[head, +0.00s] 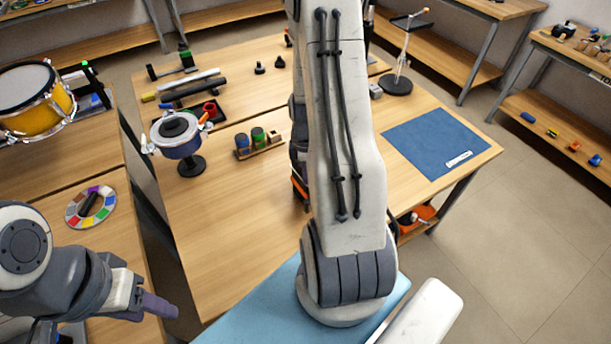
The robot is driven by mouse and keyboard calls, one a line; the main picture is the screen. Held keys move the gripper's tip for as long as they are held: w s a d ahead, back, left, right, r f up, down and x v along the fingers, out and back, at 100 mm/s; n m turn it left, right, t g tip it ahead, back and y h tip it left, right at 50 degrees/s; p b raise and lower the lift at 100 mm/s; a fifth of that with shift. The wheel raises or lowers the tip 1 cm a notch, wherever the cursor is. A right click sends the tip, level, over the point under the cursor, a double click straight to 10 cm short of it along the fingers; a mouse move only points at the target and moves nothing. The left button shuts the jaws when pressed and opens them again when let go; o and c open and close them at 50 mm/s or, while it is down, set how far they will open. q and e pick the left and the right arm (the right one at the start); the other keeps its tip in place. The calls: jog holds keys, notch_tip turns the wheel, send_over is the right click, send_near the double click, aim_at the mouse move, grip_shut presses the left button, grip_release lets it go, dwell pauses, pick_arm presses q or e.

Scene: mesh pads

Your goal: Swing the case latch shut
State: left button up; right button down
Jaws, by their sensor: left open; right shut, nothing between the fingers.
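No case or latch can be made out clearly. My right arm stands upright across the middle of the view. My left gripper (160,306) is at the lower left, open, with purple fingers pointing right. It is empty and well apart from the black and orange object.
The wooden table (225,225) is bare at front left. A blue drum on a stand (180,140), a rack of colored jars (258,142) and a dark tray (205,113) stand behind. A blue mat (430,140) lies at right. A yellow drum (35,100) and color wheel (91,207) are at left.

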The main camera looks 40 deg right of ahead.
jog(key=shift+d, duration=0.1)
jog(key=shift+s+d, duration=0.6)
jog(key=shift+d, duration=0.2)
jog(key=shift+w+d, duration=0.1)
jog(key=shift+w, duration=0.2)
jog(key=c, duration=1.1)
grip_release()
